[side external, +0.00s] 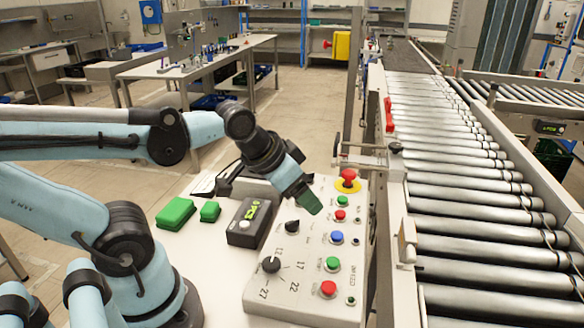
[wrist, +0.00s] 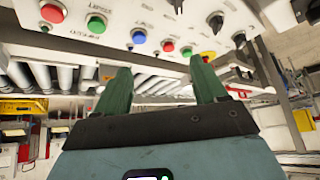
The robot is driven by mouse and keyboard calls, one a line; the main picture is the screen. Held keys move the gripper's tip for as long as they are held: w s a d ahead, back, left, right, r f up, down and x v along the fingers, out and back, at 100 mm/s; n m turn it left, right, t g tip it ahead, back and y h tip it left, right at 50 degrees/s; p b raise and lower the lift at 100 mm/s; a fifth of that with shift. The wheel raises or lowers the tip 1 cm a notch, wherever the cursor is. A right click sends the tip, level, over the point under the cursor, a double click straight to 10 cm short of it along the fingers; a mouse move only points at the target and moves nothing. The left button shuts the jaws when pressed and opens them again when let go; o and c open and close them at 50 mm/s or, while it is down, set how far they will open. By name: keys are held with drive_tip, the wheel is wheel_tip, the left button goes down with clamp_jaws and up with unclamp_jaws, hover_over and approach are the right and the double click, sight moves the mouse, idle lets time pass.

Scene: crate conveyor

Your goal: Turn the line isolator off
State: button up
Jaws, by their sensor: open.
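A pale control panel (side external: 310,255) stands beside the conveyor. It bears a dial knob (side external: 271,264) ringed by numbers and a black rotary knob (side external: 292,226). The wrist view shows two black rotary handles, one upper (wrist: 215,20) and one farther right (wrist: 239,39). No readable label tells me which control is the line isolator. My gripper (side external: 312,203) is above the panel's upper part, with green fingers pointing down. In the wrist view my gripper (wrist: 162,85) has its fingers apart and nothing between them. It hides part of the panel in the side view.
A red mushroom button (side external: 348,176) on a yellow plate tops a column of red, green and blue buttons (side external: 336,238). A black box (side external: 248,222) and green blocks (side external: 176,213) lie left. The roller conveyor (side external: 460,190) runs right. A yellow box (side external: 341,45) stands behind.

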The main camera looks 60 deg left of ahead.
drive_tip(key=shift+m+g+y, duration=0.3)
drive_tip(key=shift+m+g, duration=0.3)
drive_tip(key=shift+m, duration=0.1)
drive_tip(key=a+r, duration=0.1)
drive_tip(key=w+a, duration=0.1)
drive_tip(key=w+a+r, duration=0.1)
drive_tip(key=a, duration=0.1)
drive_tip(key=shift+r, duration=0.3)
drive_tip(key=c, duration=0.4)
drive_tip(key=w+a+r+m+g, duration=0.1)
drive_tip(key=a+r+m+g, duration=0.2)
drive_tip(key=a, duration=0.8)
drive_tip(key=w+a+r+m+g, duration=0.1)
drive_tip(key=a+m+g, duration=0.25)
drive_tip(key=a, duration=0.75)
drive_tip(key=shift+m+t+h, duration=0.35)
drive_tip(key=shift+t+h, duration=0.05)
drive_tip(key=shift+t, duration=0.05)
wheel_tip(320, 180, down, 12)
drive_tip(key=shift+w+d, duration=0.15)
clamp_jaws()
